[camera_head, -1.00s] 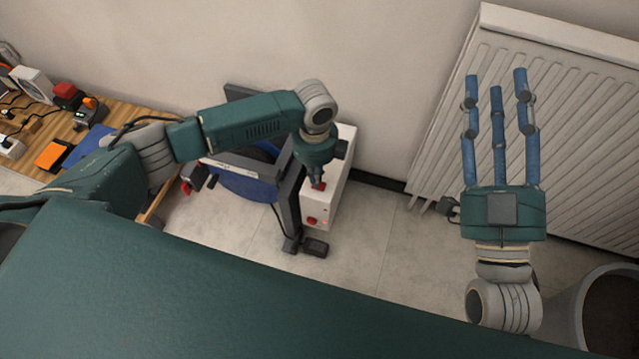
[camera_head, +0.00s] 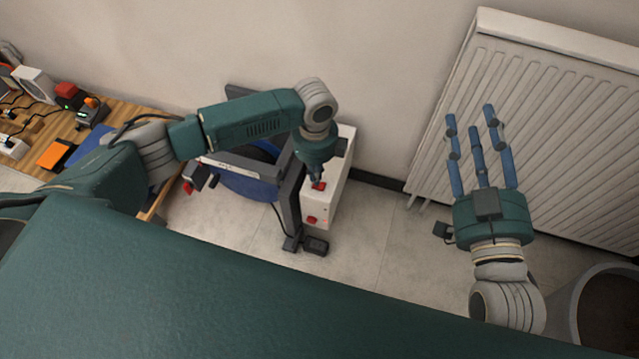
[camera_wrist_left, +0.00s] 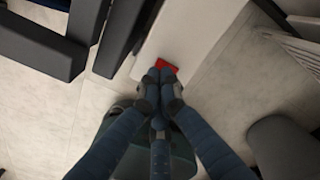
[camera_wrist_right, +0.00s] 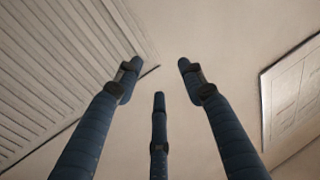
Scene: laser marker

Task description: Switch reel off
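The reel (camera_head: 245,187) is a blue round part in a dark frame, with a white control box (camera_head: 341,190) on its right side. My right gripper (camera_head: 480,120) is open and empty in front of the radiator.
A white radiator (camera_head: 560,110) stands on the wall at the right. A grey bin (camera_head: 575,300) is at the lower right. A wooden workbench (camera_head: 60,135) with several devices is at the left. Bare floor (camera_head: 385,235) lies between the box and my right arm.

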